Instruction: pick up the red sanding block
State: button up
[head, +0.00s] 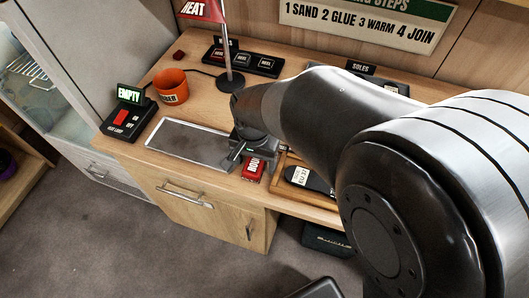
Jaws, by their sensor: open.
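A red block with a white-lettered label (254,168) lies on the wooden bench near its front edge, between the grey metal tray and the wooden tray. I take it for the red sanding block; its lettering is too small to read surely. My gripper (241,153) is open and low over the bench, just left of and behind the block. The gripper and wrist hide the block's far end. I cannot tell whether a finger touches it.
The metal tray (160,149) is left of the gripper. The wooden tray (280,182) with a dark sole (312,180) is to the right.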

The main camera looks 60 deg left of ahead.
aim_at(255, 161)
jog(key=shift+c, duration=0.4)
jog(key=c, duration=1)
notch_tip(255, 161, up, 10)
